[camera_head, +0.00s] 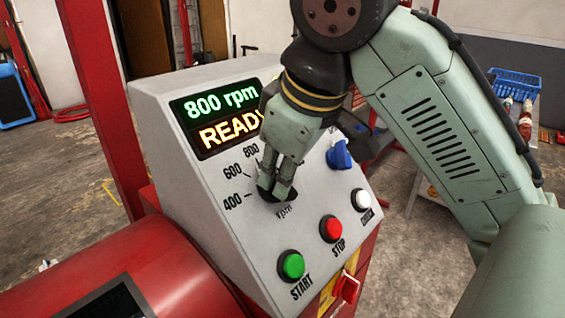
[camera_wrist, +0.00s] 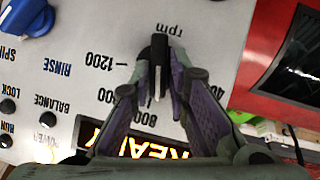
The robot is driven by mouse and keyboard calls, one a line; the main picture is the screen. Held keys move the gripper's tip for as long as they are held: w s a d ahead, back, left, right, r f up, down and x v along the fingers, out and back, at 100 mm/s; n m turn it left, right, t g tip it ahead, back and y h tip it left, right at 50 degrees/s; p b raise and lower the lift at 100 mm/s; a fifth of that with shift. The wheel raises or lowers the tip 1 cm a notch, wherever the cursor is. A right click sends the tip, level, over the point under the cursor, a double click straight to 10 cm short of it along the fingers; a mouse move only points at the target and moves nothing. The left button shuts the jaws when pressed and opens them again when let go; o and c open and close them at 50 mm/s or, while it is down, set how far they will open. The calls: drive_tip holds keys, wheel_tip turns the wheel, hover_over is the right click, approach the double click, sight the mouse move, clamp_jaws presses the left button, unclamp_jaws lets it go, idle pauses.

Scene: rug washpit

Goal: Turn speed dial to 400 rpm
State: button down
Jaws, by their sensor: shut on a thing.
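The speed dial (camera_head: 265,195) is a black knob on the sloped grey panel (camera_head: 165,105), with labels 400, 600 and 800 beside it in the head view. My gripper (camera_head: 275,187) has its two fingers closed on the dial from above. In the wrist view the black dial (camera_wrist: 158,48) stands between the fingertips (camera_wrist: 159,70), and its white pointer line points roughly toward the 800 mark. The display (camera_head: 218,118) reads 800 rpm and READY. My gripper covers part of the display and of the scale.
A blue knob (camera_head: 340,154) sits right of the dial. A white button (camera_head: 361,199), red STOP button (camera_head: 331,228) and green START button (camera_head: 291,265) line the lower panel. A red switch (camera_head: 347,287) is below. A red post (camera_head: 105,105) stands at left.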

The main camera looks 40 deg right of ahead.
drive_tip(key=n, duration=0.1)
drive_tip(key=n+h, duration=0.1)
drive_tip(key=n, duration=0.1)
drive_tip(key=shift+s+a+f+t+h, duration=0.15)
drive_tip(key=shift+f+t+h, duration=0.1)
drive_tip(key=shift+t+h, duration=0.15)
drive_tip(key=n, duration=0.1)
drive_tip(key=n+t+h, duration=0.1)
drive_tip(key=n, duration=0.1)
drive_tip(key=shift+s+a+f, duration=0.1)
drive_tip(key=shift+a+f, duration=0.05)
drive_tip(key=shift+f, duration=0.05)
drive_tip(key=n+t+h+b, duration=0.1)
drive_tip(key=n+b, duration=0.1)
drive_tip(key=n, duration=0.1)
drive_tip(key=shift+s+a+f, duration=0.1)
drive_tip(key=shift+f, duration=0.05)
drive_tip(key=shift+n+t+h+b, duration=0.3)
drive_tip(key=shift+n+t+b, duration=0.25)
drive_tip(key=shift+n, duration=0.45)
drive_tip(key=shift+s, duration=0.1)
drive_tip(key=c, duration=1.6)
unclamp_jaws()
